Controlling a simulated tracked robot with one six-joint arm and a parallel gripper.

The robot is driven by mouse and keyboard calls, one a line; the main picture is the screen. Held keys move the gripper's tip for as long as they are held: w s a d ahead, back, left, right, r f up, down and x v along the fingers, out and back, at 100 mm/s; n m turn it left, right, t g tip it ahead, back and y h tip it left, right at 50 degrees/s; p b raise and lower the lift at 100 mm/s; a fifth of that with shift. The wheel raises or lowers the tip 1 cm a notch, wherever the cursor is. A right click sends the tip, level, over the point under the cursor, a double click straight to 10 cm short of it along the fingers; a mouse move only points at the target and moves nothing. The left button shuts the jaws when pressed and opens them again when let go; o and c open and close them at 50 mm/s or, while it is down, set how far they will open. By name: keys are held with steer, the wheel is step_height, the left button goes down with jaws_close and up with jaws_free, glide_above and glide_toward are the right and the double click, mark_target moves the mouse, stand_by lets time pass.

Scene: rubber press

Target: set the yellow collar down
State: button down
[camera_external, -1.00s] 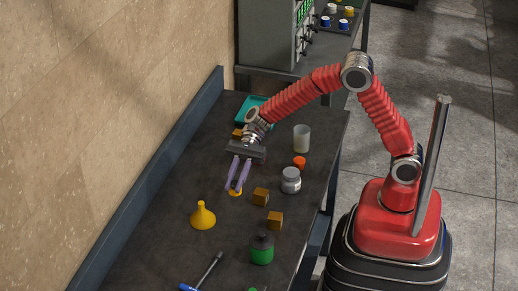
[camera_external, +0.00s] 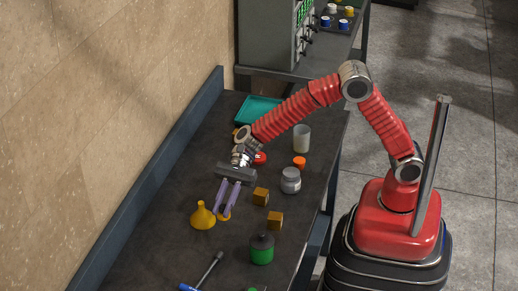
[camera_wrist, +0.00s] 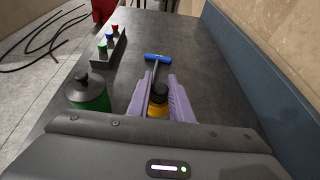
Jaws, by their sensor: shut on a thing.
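My gripper (camera_external: 224,212) has purple fingers and is shut on the yellow collar (camera_external: 223,217), whose edge shows at the fingertips in the external view. The fingers hide much of the collar. I cannot tell whether the collar touches the bench.
Two wooden-coloured blocks (camera_external: 268,208), a grey jar (camera_external: 290,181) and a green jar with a black lid (camera_external: 262,249) stand to the right. A blue-handled tool (camera_external: 203,275) lies at the near end. A teal tray (camera_external: 257,110) is at the far end.

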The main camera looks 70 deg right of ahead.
steer(key=shift+f, duration=3.15)
steer(key=shift+f, duration=1.85)
steer(key=shift+f, duration=0.1)
steer(key=c, duration=1.6)
jaws_free()
